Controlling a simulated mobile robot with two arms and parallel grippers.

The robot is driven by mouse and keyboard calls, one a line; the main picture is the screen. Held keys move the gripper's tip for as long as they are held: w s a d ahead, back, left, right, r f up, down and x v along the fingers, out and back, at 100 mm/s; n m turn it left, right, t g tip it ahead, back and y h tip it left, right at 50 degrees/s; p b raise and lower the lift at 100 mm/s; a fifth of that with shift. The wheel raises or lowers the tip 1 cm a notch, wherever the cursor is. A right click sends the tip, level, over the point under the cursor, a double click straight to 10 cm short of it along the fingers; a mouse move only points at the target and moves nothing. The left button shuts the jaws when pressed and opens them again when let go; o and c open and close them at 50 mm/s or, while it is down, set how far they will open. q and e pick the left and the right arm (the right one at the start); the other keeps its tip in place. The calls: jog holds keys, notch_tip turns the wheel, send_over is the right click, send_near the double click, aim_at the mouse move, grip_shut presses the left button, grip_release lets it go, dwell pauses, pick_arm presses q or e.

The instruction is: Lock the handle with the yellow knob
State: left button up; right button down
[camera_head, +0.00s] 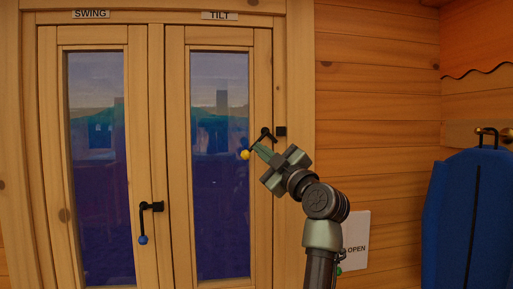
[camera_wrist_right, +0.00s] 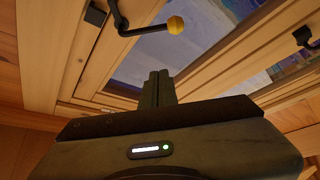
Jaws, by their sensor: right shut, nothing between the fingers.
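The black handle (camera_head: 266,132) with the yellow knob (camera_head: 245,155) is on the right window sash, labelled TILT. Its lever slants down and left from the pivot, with the knob over the glass edge. In the right wrist view, the handle (camera_wrist_right: 121,24) and its yellow knob (camera_wrist_right: 176,25) show at the top. My right gripper (camera_head: 258,149) is close to the lever and knob in the head view. In the wrist view its closed fingers (camera_wrist_right: 157,86) appear below the knob with a visible gap, holding nothing. My left gripper is not in view.
The left sash, labelled SWING, has a black handle with a blue knob (camera_head: 143,240) hanging down. A white sign reading OPEN (camera_head: 355,240) is partly behind my right arm. A blue garment (camera_head: 470,215) hangs from a hook at the right.

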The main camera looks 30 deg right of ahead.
jog(key=p+x, duration=0.6)
jog(key=x, duration=0.4)
jog(key=d+f+p, duration=0.2)
jog(key=d+f, duration=0.1)
